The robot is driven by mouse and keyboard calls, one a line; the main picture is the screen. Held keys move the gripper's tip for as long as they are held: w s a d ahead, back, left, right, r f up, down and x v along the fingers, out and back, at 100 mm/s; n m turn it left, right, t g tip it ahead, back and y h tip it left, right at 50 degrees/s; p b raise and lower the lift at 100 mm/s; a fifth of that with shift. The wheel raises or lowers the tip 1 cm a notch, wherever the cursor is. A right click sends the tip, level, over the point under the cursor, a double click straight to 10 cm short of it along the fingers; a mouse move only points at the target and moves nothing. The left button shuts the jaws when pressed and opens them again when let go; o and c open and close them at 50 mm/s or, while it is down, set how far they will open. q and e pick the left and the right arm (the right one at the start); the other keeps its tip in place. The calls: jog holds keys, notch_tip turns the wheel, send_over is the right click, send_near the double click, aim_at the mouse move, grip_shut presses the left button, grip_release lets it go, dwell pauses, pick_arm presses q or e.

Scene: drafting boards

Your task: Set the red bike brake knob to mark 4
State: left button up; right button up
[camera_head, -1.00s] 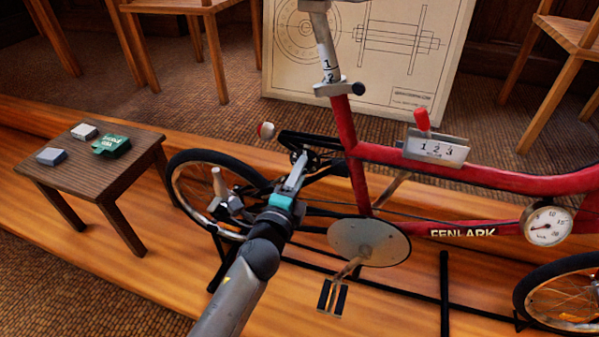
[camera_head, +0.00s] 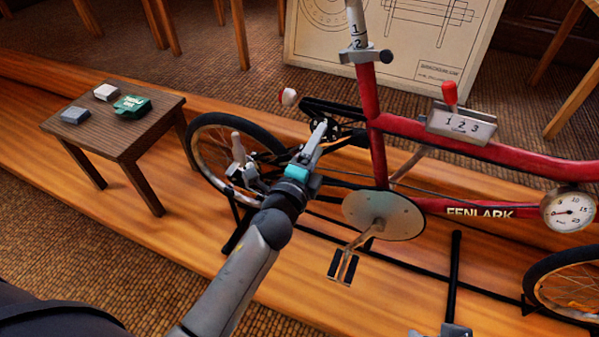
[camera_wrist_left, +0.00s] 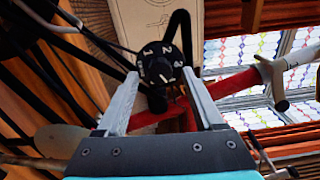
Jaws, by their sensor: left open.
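The red bike (camera_head: 372,125) stands side-on in a stand on the wooden platform. My left gripper (camera_head: 322,132) reaches in over its rear wheel, by the black parts behind the seat tube. In the left wrist view, a black round brake knob (camera_wrist_left: 158,66) with white numbers 1, 2 and 3 shows just beyond my open left fingers (camera_wrist_left: 160,98). Nothing is seen gripped. A mark 4 and the knob's exact setting are too small to read. In the head view my gripper and dark parts hide the knob. A grey part cut off at the bottom edge may be my right gripper.
A red-tipped lever (camera_head: 450,94) on a 1-2-3 plate (camera_head: 460,124) sits on the top tube. A round gauge (camera_head: 569,211) is at right. The crank disc (camera_head: 383,216) is near my left arm. A small table (camera_head: 122,138) with small boxes stands at left.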

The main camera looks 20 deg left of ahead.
pick_arm(q)
jog(key=s+b, duration=0.1)
jog(key=s, duration=1.3)
jog(key=shift+a, duration=0.25)
pick_arm(e)
jog(key=shift+r+t, duration=0.3)
jog(key=shift+r, duration=0.8)
pick_arm(q)
jog(key=shift+a, duration=0.1)
